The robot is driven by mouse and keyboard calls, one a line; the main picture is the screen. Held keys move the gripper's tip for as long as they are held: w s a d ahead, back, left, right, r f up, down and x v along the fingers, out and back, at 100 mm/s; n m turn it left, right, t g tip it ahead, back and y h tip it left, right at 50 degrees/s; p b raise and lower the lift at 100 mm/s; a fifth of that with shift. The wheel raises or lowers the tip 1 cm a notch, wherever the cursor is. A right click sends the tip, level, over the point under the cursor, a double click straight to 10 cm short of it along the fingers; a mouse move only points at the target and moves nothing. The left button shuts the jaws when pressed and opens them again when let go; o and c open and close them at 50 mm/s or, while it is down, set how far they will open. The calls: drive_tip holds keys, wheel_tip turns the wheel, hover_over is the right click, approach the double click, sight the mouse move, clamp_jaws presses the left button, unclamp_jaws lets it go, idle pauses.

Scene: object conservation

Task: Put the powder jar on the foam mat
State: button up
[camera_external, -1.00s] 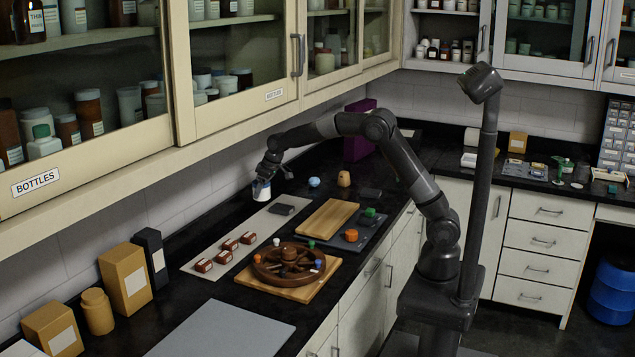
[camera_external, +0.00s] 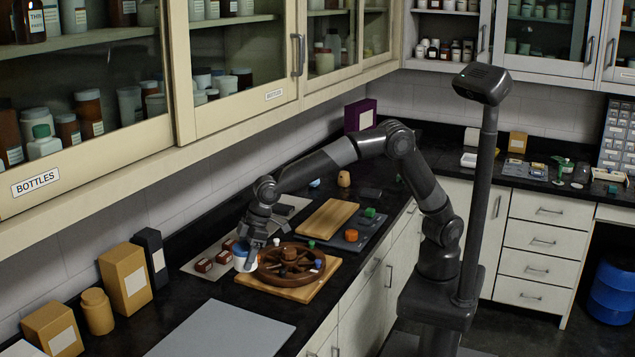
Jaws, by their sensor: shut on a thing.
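The powder jar (camera_external: 240,263), a small white jar with some blue on it, is in my gripper (camera_external: 249,250). My gripper is shut on it, and the fingers hide part of the jar. The jar is beside the left edge of the brown spoked wheel and right of the small brown blocks. I cannot tell whether it touches the surface below. A flat grey mat (camera_external: 222,332), which looks like the foam mat, lies on the black counter in the foreground, nearer the camera than the jar. Its visible top is bare.
The spoked wheel (camera_external: 290,264) lies on a wooden board (camera_external: 279,292). Brown blocks (camera_external: 203,265) sit on a pale sheet (camera_external: 190,268). Boxes (camera_external: 125,279) and a tan jar (camera_external: 97,311) stand along the wall. Upper cabinets (camera_external: 239,100) overhang the counter.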

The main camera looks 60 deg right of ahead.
drive_tip(key=shift+n, duration=0.3)
drive_tip(key=s+a+f, duration=0.2)
drive_tip(key=a, duration=0.2)
drive_tip(key=s+a+f, duration=0.2)
drive_tip(key=s+a, duration=0.1)
drive_tip(key=a, duration=0.2)
drive_tip(key=s+a+f, duration=0.3)
drive_tip(key=a, duration=0.1)
drive_tip(key=shift+s+a, duration=0.2)
drive_tip(key=shift+a, duration=0.05)
drive_tip(key=shift+f, duration=1.95)
drive_tip(key=shift+f, duration=0.1)
drive_tip(key=o, duration=1.1)
drive_tip(key=shift+f, duration=0.1)
drive_tip(key=v, duration=1.2)
drive_tip(key=shift+d, duration=0.1)
drive_tip(key=shift+w, duration=0.1)
